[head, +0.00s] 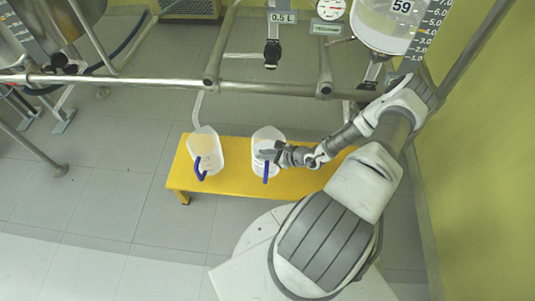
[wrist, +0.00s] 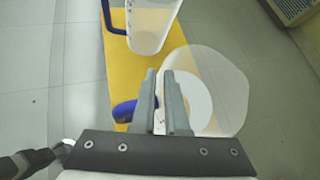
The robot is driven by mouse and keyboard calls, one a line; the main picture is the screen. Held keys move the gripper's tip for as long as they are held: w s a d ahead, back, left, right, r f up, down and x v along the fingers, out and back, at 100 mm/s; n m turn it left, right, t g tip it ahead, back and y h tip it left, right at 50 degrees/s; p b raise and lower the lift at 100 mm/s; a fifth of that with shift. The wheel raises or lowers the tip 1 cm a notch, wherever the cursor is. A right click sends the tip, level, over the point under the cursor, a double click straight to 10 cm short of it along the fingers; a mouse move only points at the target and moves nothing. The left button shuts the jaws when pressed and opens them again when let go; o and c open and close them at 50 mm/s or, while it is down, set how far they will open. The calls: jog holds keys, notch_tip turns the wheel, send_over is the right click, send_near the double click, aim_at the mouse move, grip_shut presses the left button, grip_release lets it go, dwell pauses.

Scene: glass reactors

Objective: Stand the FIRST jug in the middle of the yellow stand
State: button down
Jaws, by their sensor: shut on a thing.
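The yellow stand (head: 231,185) is a low bench, and it also shows in the wrist view (wrist: 118,75). Two whitish translucent jugs with blue handles are at it. One jug (head: 207,146) stands on the left part; it is at the top of the wrist view (wrist: 150,25). The other jug (head: 267,134) is near the stand's middle, with my gripper (head: 268,155) at its right front side. In the wrist view my gripper (wrist: 170,75) is shut on this jug (wrist: 228,85). The fingers hide the gripped part. I cannot tell whether its base touches the stand, or which jug is FIRST.
A metal pipe frame (head: 140,80) crosses behind and above the stand. A yellow-green wall (head: 480,150) is at the right.

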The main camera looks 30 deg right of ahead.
notch_tip(320, 180, down, 3)
jog(key=shift+f+b, duration=0.15)
jog(key=shift+b, duration=0.55)
jog(key=c, duration=1.4)
grip_release()
jog(key=shift+s+f, duration=0.1)
jog(key=o, duration=0.5)
jog(key=shift+c, duration=0.2)
jog(key=p+v, duration=0.3)
jog(key=v, duration=0.9)
